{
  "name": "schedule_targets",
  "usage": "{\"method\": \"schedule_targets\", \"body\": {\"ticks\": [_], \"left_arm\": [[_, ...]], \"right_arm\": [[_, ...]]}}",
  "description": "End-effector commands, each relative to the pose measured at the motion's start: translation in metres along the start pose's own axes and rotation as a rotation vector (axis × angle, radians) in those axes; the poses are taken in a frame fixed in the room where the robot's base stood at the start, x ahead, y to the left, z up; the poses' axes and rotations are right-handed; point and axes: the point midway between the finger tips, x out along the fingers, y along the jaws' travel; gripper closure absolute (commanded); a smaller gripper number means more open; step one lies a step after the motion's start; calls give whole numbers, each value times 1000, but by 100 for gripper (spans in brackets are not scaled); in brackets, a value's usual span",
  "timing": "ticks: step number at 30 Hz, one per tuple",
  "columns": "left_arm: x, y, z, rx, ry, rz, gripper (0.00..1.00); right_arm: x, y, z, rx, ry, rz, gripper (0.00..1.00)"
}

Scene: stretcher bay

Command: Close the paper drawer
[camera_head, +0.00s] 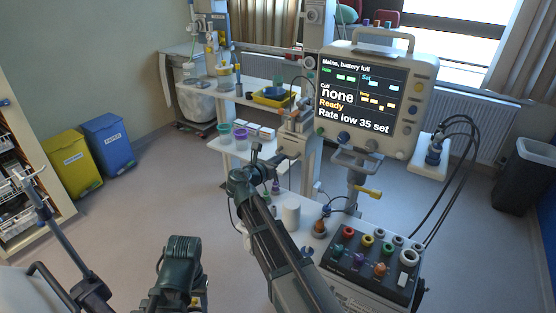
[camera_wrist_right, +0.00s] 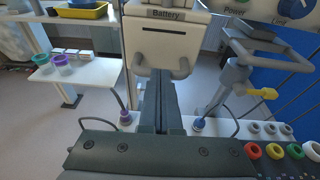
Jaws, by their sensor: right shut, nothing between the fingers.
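A cream unit (camera_wrist_right: 166,35) labelled "Battery" stands straight ahead in the right wrist view, with a dark slot across its front and a pale bar handle (camera_wrist_right: 183,70) low on it. In the head view my right arm reaches toward the same unit (camera_head: 293,143). My left gripper's fingers do not show.
A monitor (camera_head: 362,95) stands right of the unit. A block with coloured knobs (camera_head: 372,255) is near my right arm. White shelves (camera_head: 232,148) with cups lie behind left. Black cables (camera_head: 462,185) hang at right. Open floor (camera_head: 120,215) lies left.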

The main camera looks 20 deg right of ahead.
Motion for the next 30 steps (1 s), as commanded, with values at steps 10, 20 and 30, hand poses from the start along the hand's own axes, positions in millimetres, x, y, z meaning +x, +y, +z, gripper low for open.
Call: {"method": "schedule_targets", "body": {"ticks": [10, 20, 30], "left_arm": [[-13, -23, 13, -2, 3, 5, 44], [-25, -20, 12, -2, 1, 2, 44], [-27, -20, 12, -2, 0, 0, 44]], "right_arm": [[-72, 2, 2, -1, -3, 5, 100], [-125, 1, 1, 1, 2, 5, 100], [-140, 1, -1, 3, 4, 2, 100]]}}
